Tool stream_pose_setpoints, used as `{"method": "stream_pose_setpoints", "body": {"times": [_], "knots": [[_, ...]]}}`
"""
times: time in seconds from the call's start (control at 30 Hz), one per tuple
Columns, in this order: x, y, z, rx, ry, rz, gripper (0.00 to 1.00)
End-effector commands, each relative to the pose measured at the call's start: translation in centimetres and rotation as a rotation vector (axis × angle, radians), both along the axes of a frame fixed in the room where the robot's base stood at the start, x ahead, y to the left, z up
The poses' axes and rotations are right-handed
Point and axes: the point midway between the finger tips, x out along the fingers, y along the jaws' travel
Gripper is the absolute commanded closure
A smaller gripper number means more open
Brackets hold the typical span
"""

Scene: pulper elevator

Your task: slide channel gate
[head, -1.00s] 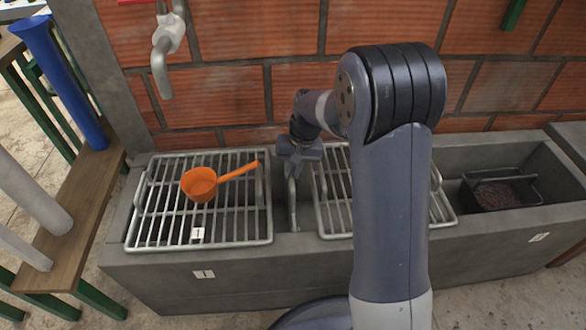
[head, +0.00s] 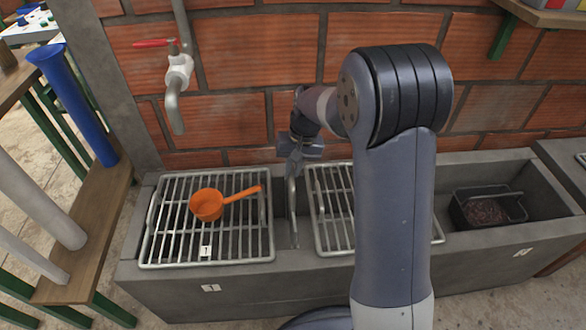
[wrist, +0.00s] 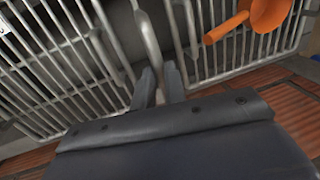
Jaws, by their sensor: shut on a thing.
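The channel gate (head: 292,215) is a narrow grey upright piece in the gap between two wire racks on the concrete trough. Its upper end reaches my gripper (head: 293,175). In the wrist view my gripper (wrist: 160,88) has its two dark fingers closed around a grey bar, the gate's handle (wrist: 149,42). The gate looks upright. Its lower part is in the slot and hard to make out.
The left wire rack (head: 165,225) holds an orange ladle (head: 207,205). The right rack (head: 322,215) is partly behind my arm. A tap (head: 179,75) hangs on the brick wall. A dark basket (head: 458,215) sits in the trough at right.

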Motion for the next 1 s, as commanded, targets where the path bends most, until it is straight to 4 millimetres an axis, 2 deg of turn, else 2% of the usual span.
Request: {"method": "stream_pose_setpoints", "body": {"times": [0.03, 0.13, 0.5, 0.53, 0.8, 1.0], "knots": [[0.1, 0.0, 1.7, 0.001, -0.005, 0.000, 1.00], [0.1, 0.0, 2.7, 0.001, -0.005, 0.000, 1.00], [0.1, 0.0, 2.8, 0.001, -0.006, 0.000, 1.00], [0.1, 0.0, 2.8, 0.001, -0.006, 0.000, 0.87], [0.1, 0.0, 2.7, 0.001, -0.003, -0.001, 0.66], [0.0, 0.0, 2.7, 0.000, -0.002, 0.000, 0.66]]}}
